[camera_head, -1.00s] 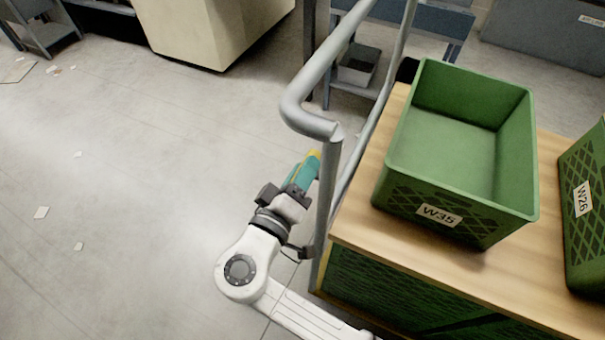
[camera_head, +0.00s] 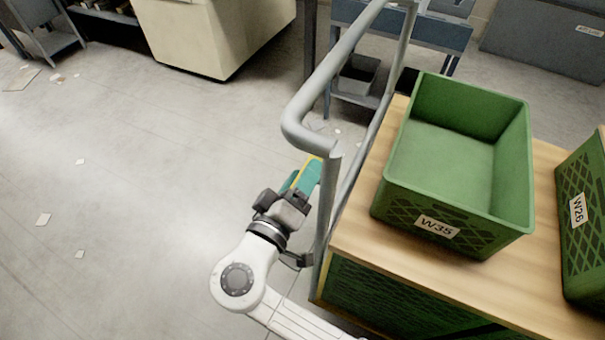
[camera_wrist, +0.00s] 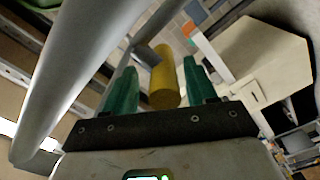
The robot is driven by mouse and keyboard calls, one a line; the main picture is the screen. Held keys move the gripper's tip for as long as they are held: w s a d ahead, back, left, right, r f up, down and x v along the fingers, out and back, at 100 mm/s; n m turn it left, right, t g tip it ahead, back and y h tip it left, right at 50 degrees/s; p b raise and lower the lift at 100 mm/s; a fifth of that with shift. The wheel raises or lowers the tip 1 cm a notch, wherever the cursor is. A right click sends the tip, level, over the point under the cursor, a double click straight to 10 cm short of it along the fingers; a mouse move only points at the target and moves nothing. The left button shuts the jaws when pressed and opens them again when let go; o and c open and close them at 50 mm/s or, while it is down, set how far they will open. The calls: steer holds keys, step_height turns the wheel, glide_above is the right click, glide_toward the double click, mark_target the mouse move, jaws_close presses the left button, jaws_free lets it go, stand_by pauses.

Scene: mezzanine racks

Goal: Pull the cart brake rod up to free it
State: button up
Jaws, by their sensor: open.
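The brake rod shows its yellow cylindrical grip (camera_wrist: 163,82) in the wrist view, between the two teal fingers of my gripper (camera_head: 303,177). My gripper is open, with one finger on each side of the grip and a visible gap on both sides. In the head view only a thin yellow strip shows beside the teal fingers, next to the cart's upright. The cart's grey tubular handle (camera_head: 330,80) rises just right of and above the gripper. The rod's lower part is hidden.
The cart's wooden top (camera_head: 375,235) carries a green crate marked W35 (camera_head: 400,205) and another marked W26 (camera_head: 590,255). A cream cabinet (camera_head: 200,35) and a blue-grey rack (camera_head: 435,32) stand behind. The floor on the left is open, with scattered paper scraps.

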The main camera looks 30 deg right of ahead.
steer(key=v, duration=1)
steer(key=shift+a, duration=0.2)
steer(key=shift+s, duration=0.1)
